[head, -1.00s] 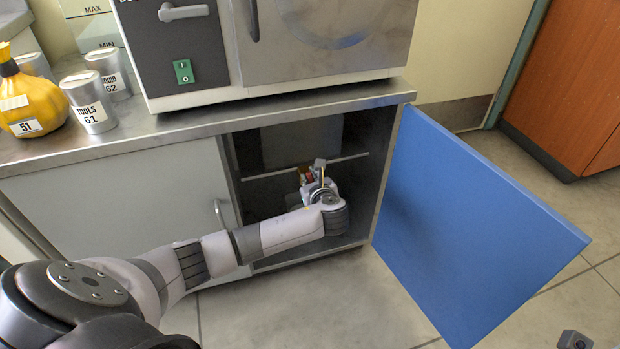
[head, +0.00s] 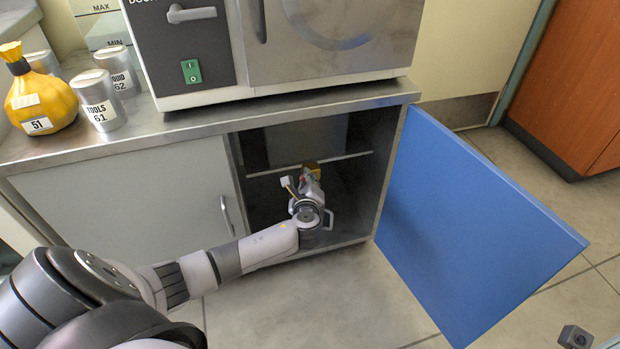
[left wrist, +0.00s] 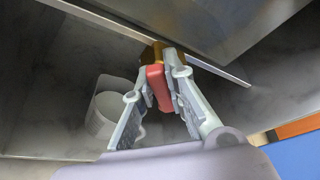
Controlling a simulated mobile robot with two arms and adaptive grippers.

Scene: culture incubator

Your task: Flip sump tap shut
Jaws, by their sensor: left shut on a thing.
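The sump tap shows in the left wrist view as a red lever (left wrist: 158,86) with a brass-coloured body (left wrist: 154,53) beyond it. In the head view only a small yellow-brown part of the tap (head: 311,164) shows inside the open cabinet, above my gripper. My left gripper (head: 305,176) reaches into the cabinet. In the left wrist view its two fingers (left wrist: 162,70) lie on either side of the red lever and are shut on it. The gripper hides part of the lever.
A white cup-like vessel (left wrist: 101,110) stands beside the fingers. A thin rail (head: 330,162) crosses the cabinet. The blue door (head: 470,220) stands wide open at right; the grey door (head: 130,195) is closed.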

